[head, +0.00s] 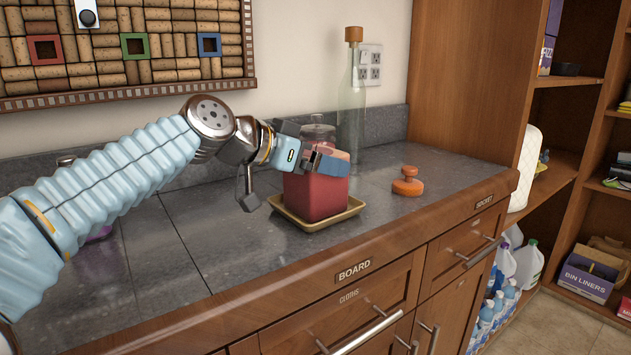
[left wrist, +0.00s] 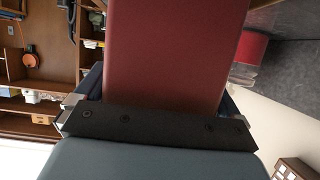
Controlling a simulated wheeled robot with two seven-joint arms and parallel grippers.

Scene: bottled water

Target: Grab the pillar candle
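The pillar candle (head: 312,196) is a thick red block that stands upright on a tan square tray (head: 351,206) on the counter. It also fills the middle of the left wrist view (left wrist: 178,50). My left gripper (head: 322,160) is at its upper part, with a blue finger across its right front side. In the left wrist view the candle lies between the fingers, very near or touching both. I cannot tell whether they grip it. The candle's upper left is partly hidden by the gripper. My right gripper is not in view.
A clear glass jar (head: 318,132) stands just behind the candle, and a tall corked bottle (head: 352,95) behind that. An orange knobbed object (head: 407,182) sits to the right. A tall wooden shelf unit (head: 470,80) bounds the counter's right end.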

